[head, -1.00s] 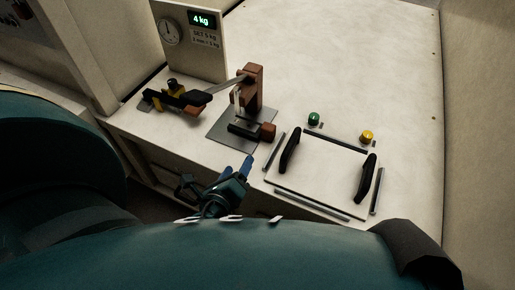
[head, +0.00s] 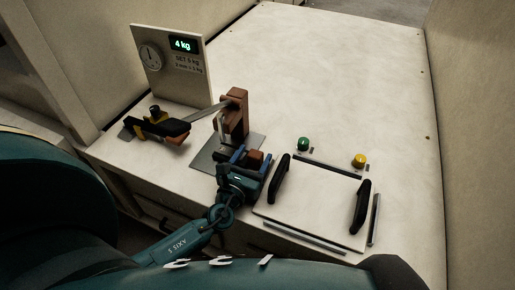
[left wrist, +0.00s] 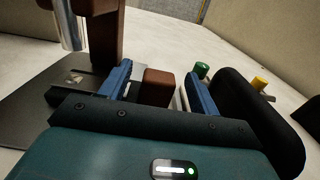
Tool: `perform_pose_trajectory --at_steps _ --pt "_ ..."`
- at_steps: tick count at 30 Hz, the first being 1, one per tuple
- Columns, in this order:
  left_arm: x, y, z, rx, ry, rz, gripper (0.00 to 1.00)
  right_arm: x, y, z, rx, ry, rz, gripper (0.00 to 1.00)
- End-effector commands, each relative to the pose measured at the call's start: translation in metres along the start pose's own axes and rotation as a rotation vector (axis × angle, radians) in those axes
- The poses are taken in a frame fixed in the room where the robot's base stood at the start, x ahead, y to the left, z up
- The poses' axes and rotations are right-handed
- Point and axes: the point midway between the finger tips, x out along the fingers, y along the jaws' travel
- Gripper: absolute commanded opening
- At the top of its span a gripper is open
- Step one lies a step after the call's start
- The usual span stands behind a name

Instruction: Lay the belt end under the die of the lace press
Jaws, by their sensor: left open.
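The lace press has a brown post (head: 236,112) on a grey base plate (head: 207,155), with a silver lever (head: 207,108) reaching left. In the left wrist view a silver cylinder, seemingly the die (left wrist: 68,25), hangs above the plate. A black piece with a brown block (left wrist: 155,87) at its end lies low by the plate; I cannot tell if this is the belt end. My left gripper (head: 250,160) is open, its blue fingers on either side of the brown block, with a gap at the right finger (left wrist: 200,95). Its body hides part of the plate. My right gripper is not in view.
A panel with a dial and a "4 kg" display (head: 186,44) stands behind. A yellow-and-black fitting with a knob (head: 155,111) sits left of the press. A pale plate (head: 310,205) with two black handles lies right, near green (head: 303,143) and yellow (head: 359,159) buttons. The worktop behind is clear.

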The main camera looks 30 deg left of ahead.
Motion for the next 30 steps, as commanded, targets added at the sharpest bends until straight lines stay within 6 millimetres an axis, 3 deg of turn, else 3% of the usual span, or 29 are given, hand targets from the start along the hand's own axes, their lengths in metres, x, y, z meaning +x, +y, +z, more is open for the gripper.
perform_pose_trajectory --at_steps 6,19,30 --pt "0.028 0.000 0.000 -0.001 0.000 0.000 0.62 0.000 0.000 0.001 0.000 -0.001 0.000 0.36" --pt "0.035 -0.001 0.000 -0.002 0.001 -0.001 0.61 0.000 0.000 0.001 0.000 0.000 0.000 0.36" --pt "0.035 0.000 0.000 -0.002 0.001 -0.001 0.31 0.000 0.000 0.000 0.000 0.002 0.000 0.36"
